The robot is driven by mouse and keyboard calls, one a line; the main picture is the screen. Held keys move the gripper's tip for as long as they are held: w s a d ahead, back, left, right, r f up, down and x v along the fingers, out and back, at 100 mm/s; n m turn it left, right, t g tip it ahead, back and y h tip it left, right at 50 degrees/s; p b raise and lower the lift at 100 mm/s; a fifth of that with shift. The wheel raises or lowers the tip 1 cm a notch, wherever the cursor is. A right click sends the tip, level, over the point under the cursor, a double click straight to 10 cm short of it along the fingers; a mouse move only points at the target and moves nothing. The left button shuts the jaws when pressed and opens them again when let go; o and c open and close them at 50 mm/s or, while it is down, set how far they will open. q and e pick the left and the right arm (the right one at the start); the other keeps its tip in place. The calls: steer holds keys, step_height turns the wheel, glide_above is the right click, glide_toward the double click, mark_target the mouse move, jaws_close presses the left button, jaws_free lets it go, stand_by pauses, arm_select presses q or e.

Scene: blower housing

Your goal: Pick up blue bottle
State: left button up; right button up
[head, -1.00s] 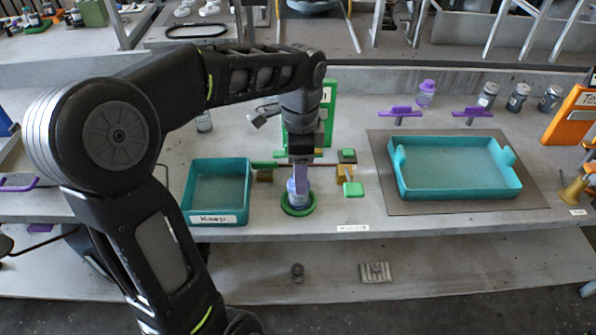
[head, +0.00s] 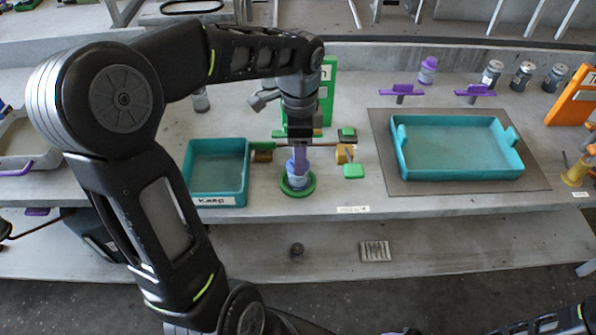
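The blue bottle (head: 297,181) stands in a green ring (head: 298,190) near the front edge of the bench, right of the Keep tray. My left gripper (head: 299,168) reaches down from above onto the bottle's top. Its fingers overlap the upper part of the bottle, and the gap between them is hidden from this side. I cannot tell whether it grips the bottle. Part of my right arm shows at the bottom right corner, but its gripper is out of view.
A teal tray labelled Keep (head: 217,201) stands left of the bottle. A larger teal tray (head: 455,179) sits on a grey mat at right. Small green and yellow parts (head: 354,171) lie close right of the bottle. A green upright panel (head: 328,90) stands behind.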

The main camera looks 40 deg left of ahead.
arm_select(q)
step_height(320, 180, down, 5)
steer(key=shift+a+f, duration=0.1)
steer(key=shift+a, duration=0.05)
stand_by(0.4)
steer(key=shift+c, duration=0.2)
jaws_close()
stand_by(0.6)
